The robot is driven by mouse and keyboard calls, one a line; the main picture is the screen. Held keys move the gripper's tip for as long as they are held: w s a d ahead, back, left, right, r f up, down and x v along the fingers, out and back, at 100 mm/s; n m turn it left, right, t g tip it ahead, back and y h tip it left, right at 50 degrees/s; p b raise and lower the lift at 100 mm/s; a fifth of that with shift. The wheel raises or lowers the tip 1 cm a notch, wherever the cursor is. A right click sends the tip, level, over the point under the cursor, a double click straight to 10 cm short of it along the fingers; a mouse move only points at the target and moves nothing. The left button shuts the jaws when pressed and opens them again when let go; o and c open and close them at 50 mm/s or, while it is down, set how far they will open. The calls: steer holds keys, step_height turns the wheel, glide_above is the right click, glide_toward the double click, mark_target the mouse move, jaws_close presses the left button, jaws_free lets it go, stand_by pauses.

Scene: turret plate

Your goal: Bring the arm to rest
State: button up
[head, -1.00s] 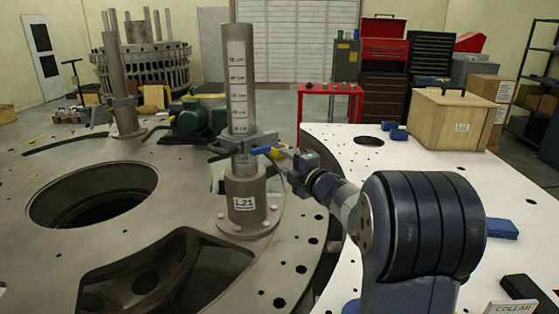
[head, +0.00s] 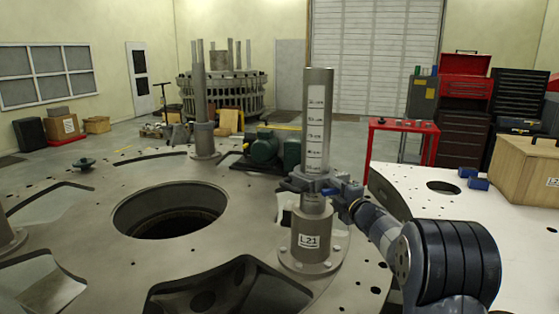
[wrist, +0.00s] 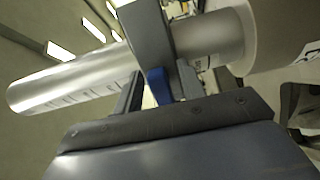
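A grey post (head: 317,120) with a graduated white strip stands upright on a flanged base labelled L21 (head: 310,242) on the turret plate (head: 90,210). A grey collar (head: 308,183) sits around the post just below the strip; a small blue part (head: 331,191) shows at its right side. My gripper (head: 336,190) is at the collar's right side. In the wrist view the post (wrist: 75,80) runs across, with the collar (wrist: 148,35) around it and the blue part (wrist: 158,86) close before my gripper. The fingers are mostly hidden, so their closure is unclear.
A round opening (head: 170,210) lies left of the post, and another post (head: 199,100) stands behind. A green motor (head: 262,147) is on the far side. At right are a white table (head: 480,215), a wooden box (head: 528,170) and a red cart (head: 402,126).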

steer(key=shift+s, duration=0.1)
steer(key=b+v, duration=0.3)
steer(key=v, duration=0.8)
steer(key=p+x, duration=0.3)
steer(key=x, duration=0.7)
steer(key=shift+w, duration=0.3)
steer(key=shift+w+a, duration=0.15)
steer(key=shift+w, duration=0.15)
steer(key=n, duration=0.2)
steer(key=n+b, duration=0.1)
steer(key=n, duration=0.1)
steer(key=shift+s+r, duration=0.1)
steer(key=shift+r, duration=0.1)
steer(key=shift+r+n+b, duration=0.2)
steer(key=shift+n+b, duration=0.2)
steer(key=shift+n, duration=0.7)
